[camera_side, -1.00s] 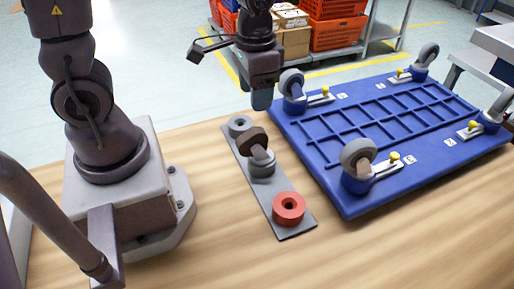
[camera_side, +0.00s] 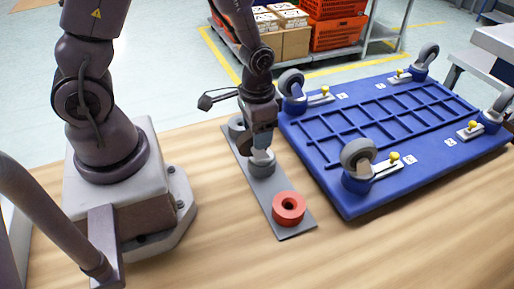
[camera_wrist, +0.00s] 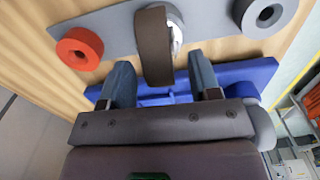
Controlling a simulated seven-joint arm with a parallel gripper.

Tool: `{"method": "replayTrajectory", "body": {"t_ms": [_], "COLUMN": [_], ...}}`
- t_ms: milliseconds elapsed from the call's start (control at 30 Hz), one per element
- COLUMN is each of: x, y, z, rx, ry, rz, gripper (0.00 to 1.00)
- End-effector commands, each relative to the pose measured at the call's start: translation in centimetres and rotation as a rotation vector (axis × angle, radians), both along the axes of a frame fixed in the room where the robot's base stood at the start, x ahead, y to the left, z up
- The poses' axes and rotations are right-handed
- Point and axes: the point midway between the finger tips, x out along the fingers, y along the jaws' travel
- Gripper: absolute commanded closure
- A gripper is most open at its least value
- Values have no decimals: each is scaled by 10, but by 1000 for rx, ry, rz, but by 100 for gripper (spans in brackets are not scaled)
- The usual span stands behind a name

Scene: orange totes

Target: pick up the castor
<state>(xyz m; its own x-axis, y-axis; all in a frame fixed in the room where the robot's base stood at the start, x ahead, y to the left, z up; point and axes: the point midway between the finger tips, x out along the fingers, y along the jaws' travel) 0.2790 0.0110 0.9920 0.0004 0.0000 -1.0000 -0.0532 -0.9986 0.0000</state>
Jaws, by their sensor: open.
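The castor stands in the middle holder of a narrow grey plate (camera_side: 271,207). Its dark brown wheel (camera_wrist: 154,45) shows in the wrist view, with a bit of bright metal beside it. In the side view my gripper (camera_side: 262,148) is low over the castor and hides most of it; the grey holder (camera_side: 262,168) shows below. In the wrist view the two fingers of my gripper (camera_wrist: 159,66) are apart, one on each side of the wheel's near end. I see no clear contact.
A red ring-shaped piece (camera_side: 288,208) sits at the plate's near end and a grey one (camera_side: 236,127) at its far end. A blue dolly (camera_side: 350,205) with several grey-wheeled castors lies close on the right. The wooden table (camera_side: 225,250) is clear in front.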

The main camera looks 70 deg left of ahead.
Motion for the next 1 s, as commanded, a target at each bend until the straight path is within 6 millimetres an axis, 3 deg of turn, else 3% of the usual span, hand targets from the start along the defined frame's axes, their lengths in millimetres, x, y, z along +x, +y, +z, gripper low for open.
{"method": "replayTrajectory", "body": {"t_ms": [100,333,767,1000], "x": [0,0,1,1], "y": [0,0,0,0], "z": [0,0,3,23], "rx": [0,0,0,1], "ry": [0,0,-2,-6], "rz": [0,0,0,0], "gripper": [45,98,100,100]}}
